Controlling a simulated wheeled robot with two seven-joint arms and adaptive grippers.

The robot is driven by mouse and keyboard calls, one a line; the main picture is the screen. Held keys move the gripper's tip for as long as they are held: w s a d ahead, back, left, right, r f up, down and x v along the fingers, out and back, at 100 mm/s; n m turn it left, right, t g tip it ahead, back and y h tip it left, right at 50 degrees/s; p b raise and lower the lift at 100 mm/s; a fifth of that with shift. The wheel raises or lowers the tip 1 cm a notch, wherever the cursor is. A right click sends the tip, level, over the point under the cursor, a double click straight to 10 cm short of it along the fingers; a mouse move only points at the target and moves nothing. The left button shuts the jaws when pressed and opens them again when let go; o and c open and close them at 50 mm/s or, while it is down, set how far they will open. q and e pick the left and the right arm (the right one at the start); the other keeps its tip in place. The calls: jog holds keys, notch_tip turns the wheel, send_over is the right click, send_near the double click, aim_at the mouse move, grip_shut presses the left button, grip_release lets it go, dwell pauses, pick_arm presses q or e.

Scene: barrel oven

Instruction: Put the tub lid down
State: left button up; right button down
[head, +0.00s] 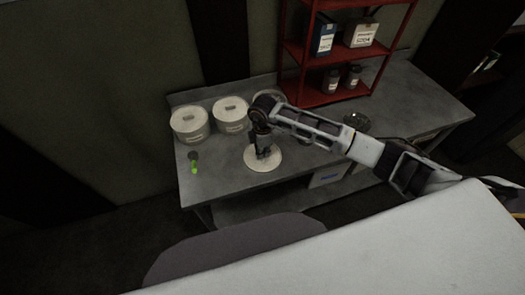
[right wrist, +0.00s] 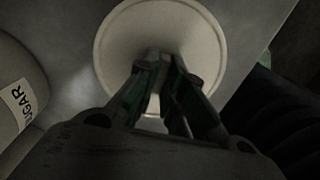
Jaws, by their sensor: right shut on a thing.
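The tub lid (head: 264,163) is a round, cream disc over the front part of the grey workbench. My right gripper (head: 263,150) points down and is shut on the middle of the lid. The right wrist view shows the lid (right wrist: 125,35) with my right gripper's fingers (right wrist: 160,80) closed at its centre, hiding the grip itself. The lid looks level; I cannot tell whether it touches the bench. My left gripper is not in view.
Two cream tubs (head: 190,124) (head: 231,114) stand at the bench's left; a tub labelled SUGAR (right wrist: 18,95) shows in the right wrist view. A green-handled tool (head: 194,164) lies near the left edge. A red shelf (head: 330,95) holds boxes and jars. The grey bench (head: 220,175) is bare left of the lid.

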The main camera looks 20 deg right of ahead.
jog(key=shift+f, duration=0.15)
jog(key=c, duration=1.5)
grip_release()
jog(key=shift+r, duration=0.3)
notch_tip(320, 180, up, 12)
jog(key=shift+f+b, duration=0.15)
jog(key=shift+b, duration=0.85)
